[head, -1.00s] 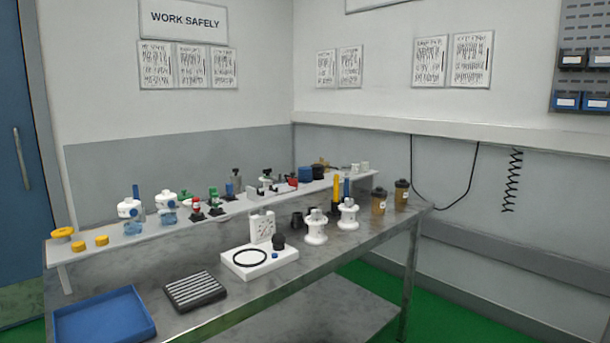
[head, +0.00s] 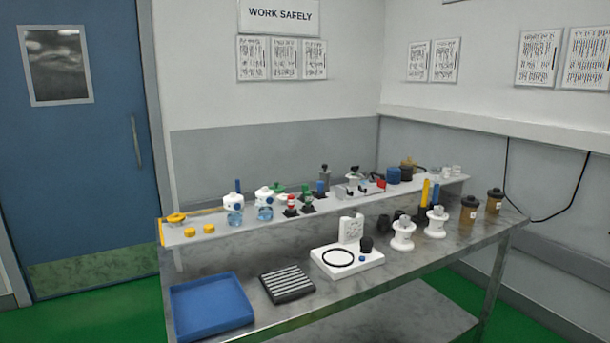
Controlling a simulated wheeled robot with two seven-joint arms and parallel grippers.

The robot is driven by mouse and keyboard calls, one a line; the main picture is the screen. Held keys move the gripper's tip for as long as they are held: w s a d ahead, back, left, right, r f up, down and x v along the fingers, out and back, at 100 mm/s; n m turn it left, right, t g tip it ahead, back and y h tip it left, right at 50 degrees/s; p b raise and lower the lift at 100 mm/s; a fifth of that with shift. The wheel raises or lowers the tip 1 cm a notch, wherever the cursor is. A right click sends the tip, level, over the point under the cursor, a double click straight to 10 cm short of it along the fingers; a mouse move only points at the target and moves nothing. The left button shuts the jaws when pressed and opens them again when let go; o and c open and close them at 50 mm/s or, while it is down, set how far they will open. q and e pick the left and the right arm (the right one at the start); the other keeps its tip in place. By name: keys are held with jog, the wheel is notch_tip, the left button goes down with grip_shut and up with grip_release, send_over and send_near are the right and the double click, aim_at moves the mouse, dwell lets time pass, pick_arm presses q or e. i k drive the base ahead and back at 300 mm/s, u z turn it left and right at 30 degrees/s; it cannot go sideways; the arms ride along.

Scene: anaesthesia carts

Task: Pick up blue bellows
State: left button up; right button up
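The likely blue bellows is a short dark blue cylinder (head: 393,175) standing toward the right part of the raised shelf in the head view. A dark cylinder (head: 407,174) stands close on its right, and a small red item is just to its left. It is small in view, so its ribs cannot be made out. Neither of my grippers is in view.
The raised shelf (head: 290,225) carries several valves and small parts. On the metal table (head: 400,275) are a blue tray (head: 210,305), a black slotted block (head: 286,283), a white board with a black ring (head: 347,262), white spools (head: 402,235) and brown jars (head: 469,210).

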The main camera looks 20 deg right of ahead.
aim_at(394, 174)
jog(key=u, duration=0.9)
jog(key=i, duration=3.85)
jog(key=z, duration=1.5)
jog(key=i, duration=2.85)
jog(key=z, duration=2.05)
jog(key=i, duration=1.9)
jog(key=z, duration=0.35)
